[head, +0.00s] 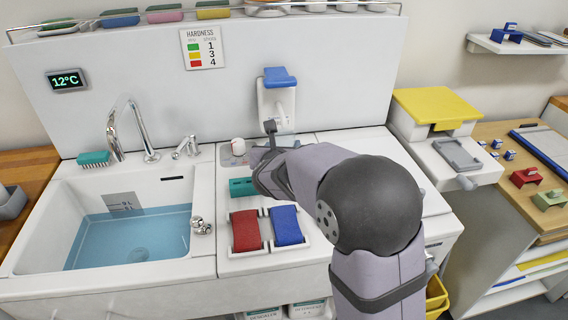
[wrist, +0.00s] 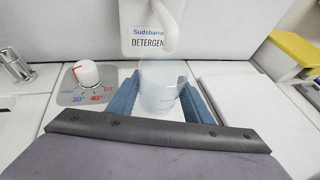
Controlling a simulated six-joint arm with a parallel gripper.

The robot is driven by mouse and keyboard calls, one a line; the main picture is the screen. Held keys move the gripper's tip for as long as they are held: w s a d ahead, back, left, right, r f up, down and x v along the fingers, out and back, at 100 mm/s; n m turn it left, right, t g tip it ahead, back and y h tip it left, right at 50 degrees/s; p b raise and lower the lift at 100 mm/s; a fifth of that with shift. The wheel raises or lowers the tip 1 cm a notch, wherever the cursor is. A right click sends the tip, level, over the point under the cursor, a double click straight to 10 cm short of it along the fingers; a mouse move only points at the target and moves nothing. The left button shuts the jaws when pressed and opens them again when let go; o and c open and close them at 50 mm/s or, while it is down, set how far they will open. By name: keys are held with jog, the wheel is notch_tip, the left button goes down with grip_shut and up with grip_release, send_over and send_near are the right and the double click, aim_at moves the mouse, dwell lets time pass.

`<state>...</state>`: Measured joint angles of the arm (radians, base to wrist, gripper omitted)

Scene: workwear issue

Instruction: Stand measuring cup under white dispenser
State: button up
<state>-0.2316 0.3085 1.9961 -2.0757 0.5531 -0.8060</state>
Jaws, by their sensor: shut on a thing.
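The measuring cup (wrist: 162,98) is clear and pale. It is upright between the two blue fingers of my gripper (wrist: 160,84), which is shut on it. The white dispenser (wrist: 150,14), with a detergent label, is on the back wall. Its spout comes down directly behind or over the cup's rim in the wrist view. In the head view the dispenser (head: 264,98) has a blue lever on top, and my arm hides most of the cup. I cannot tell whether the cup's base touches the counter.
A temperature dial (wrist: 87,76) is left of the cup. A teal block (head: 242,187), a red pedal-like pad (head: 246,231) and a blue one (head: 286,226) lie in front. The water-filled sink (head: 203,240) is left. A white panel (wrist: 240,100) right of the cup is clear.

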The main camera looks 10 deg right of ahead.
jog(key=shift+f, duration=2.4)
jog(key=shift+f+b, duration=0.15)
jog(key=shift+b, duration=0.3)
jog(key=o, duration=1)
jog(key=shift+r+p, duration=0.3)
jog(key=v, duration=1.2)
jog(key=shift+f, duration=0.1)
